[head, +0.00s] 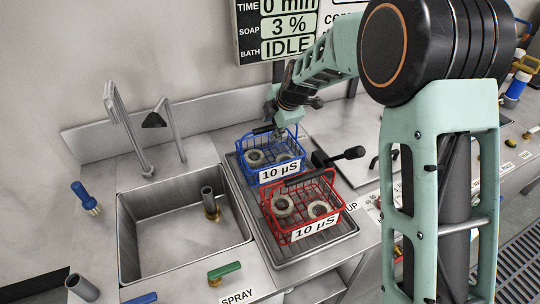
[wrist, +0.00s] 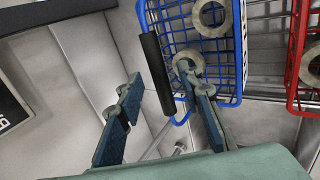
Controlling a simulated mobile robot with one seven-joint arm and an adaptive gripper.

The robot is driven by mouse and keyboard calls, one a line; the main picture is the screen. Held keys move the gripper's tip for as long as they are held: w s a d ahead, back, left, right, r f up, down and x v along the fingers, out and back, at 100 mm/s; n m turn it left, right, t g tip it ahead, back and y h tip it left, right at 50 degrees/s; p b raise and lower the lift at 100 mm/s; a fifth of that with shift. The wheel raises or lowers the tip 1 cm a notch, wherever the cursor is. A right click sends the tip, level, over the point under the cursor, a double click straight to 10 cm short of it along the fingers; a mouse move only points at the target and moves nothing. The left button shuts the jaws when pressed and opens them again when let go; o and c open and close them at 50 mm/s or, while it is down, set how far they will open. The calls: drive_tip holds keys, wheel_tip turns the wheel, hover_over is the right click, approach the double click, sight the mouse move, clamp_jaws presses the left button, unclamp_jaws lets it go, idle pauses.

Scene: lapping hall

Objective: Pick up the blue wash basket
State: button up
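The blue wash basket (head: 270,163) stands on the ridged drain tray, behind the red basket, with grey rings inside and a "10 µS" label. In the wrist view the blue basket (wrist: 217,55) fills the top middle, and its black handle bar (wrist: 157,72) shows at its left side. My gripper (head: 276,123) is above the back of the blue basket in the head view. In the wrist view my gripper (wrist: 156,78) is open, with the handle bar appearing between its two fingers. Whether either finger touches the bar or basket cannot be told.
A red basket (head: 305,207) with rings and a "10 µS" label sits just in front, close to the blue one. A sink (head: 180,235) with taps is to the left. A black-handled lever (head: 340,156) is close on the right. A wall display (head: 276,30) hangs behind.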

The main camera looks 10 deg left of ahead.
drive_tip(key=shift+x, duration=1.15)
drive_tip(key=shift+c, duration=0.3)
clamp_jaws()
drive_tip(key=shift+w+r, duration=0.1)
